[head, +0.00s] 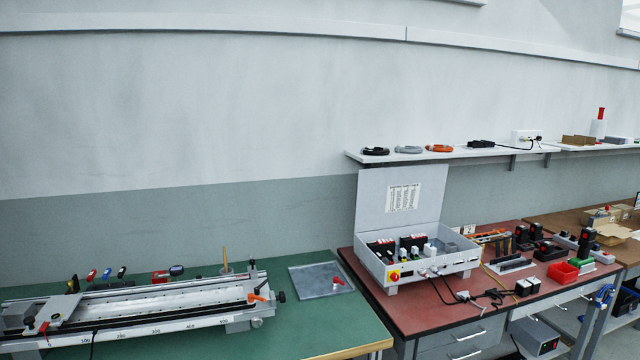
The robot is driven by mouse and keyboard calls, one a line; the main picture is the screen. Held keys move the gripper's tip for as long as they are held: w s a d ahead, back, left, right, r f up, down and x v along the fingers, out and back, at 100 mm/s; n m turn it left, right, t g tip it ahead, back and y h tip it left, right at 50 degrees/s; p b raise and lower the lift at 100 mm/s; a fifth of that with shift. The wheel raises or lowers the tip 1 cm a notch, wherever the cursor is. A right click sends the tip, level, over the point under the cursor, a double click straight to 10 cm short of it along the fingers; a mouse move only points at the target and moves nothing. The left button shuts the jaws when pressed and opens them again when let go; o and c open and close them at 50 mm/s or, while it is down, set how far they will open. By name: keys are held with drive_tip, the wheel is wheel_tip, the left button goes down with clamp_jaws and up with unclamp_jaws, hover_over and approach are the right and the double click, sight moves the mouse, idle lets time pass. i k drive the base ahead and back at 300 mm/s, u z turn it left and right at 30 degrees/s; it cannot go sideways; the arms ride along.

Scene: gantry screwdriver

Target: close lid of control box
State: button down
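The control box (378,272) is a light grey case on the red-topped table, right of the picture's middle. Its lid (372,205) stands open, nearly upright along the back edge, with a white printed label (402,197) on its inner face. Black and white modules show inside the open box. A red and yellow knob (394,275) sits on the front, and dark cables run from the front onto the table. My gripper is not in view.
A green table (330,328) at left bears a long rail fixture (180,305) and a grey plate (322,281). A wall shelf (430,154) with coiled cables is behind the lid. Battery tools and a red bin (563,272) stand right of the box.

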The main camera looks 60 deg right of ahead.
sight(387, 197)
drive_tip(key=z, duration=0.3)
drive_tip(key=k, duration=0.2)
drive_tip(key=u, duration=2.1)
drive_tip(key=k, duration=0.55)
drive_tip(key=u, duration=1.1)
drive_tip(key=k, duration=0.45)
drive_tip(key=u, duration=0.05)
